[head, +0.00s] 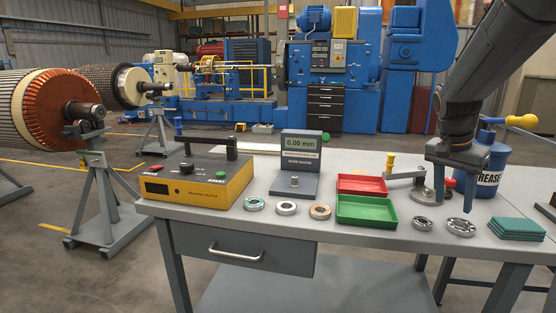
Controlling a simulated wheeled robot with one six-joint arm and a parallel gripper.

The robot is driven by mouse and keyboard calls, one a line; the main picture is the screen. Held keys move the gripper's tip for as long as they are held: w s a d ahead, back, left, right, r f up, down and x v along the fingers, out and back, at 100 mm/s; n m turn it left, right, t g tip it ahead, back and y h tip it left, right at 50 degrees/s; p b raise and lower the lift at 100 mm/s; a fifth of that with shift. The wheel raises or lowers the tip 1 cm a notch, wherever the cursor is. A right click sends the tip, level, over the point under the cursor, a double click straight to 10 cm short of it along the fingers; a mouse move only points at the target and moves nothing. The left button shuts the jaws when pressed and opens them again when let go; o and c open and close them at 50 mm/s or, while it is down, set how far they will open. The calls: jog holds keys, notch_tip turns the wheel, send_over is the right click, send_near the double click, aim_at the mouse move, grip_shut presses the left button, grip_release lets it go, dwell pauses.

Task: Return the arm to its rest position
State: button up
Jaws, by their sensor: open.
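My arm (490,70) comes in from the upper right corner and reaches down over the right part of the workbench (365,243). My gripper (452,195) points down with its fingers apart, above the bench top behind two metal bearings (461,227) (422,224). The arm hides part of the blue grease tub (487,180), which stands behind and right of the gripper. A small grey fixture (400,175) with a yellow knob is just left of the fingers; whether they touch it I cannot tell.
A red tray (361,184) and green tray (365,210) sit mid-bench. Left are a gauge reading 0.00 mm (300,165), a yellow bearing heater (195,183) and several rings (286,208). Teal cloths (517,228) lie right. Rotors on stands (100,190) stand left.

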jog(key=s+a+f+n+y+p, duration=0.1)
jog(key=s+a+f+n, duration=0.2)
jog(key=s+a, duration=0.4)
jog(key=s+a+f+n+y+p, duration=0.1)
jog(key=s+a+f+n, duration=0.2)
jog(key=a, duration=0.7)
jog(key=s+a+f+n+g+y+p, duration=0.1)
jog(key=s+a+f+n, duration=0.3)
jog(key=s+a, duration=0.4)
jog(key=shift+s+a+n, duration=0.25)
jog(key=shift+s+n, duration=0.65)
jog(key=shift+s, duration=0.8)
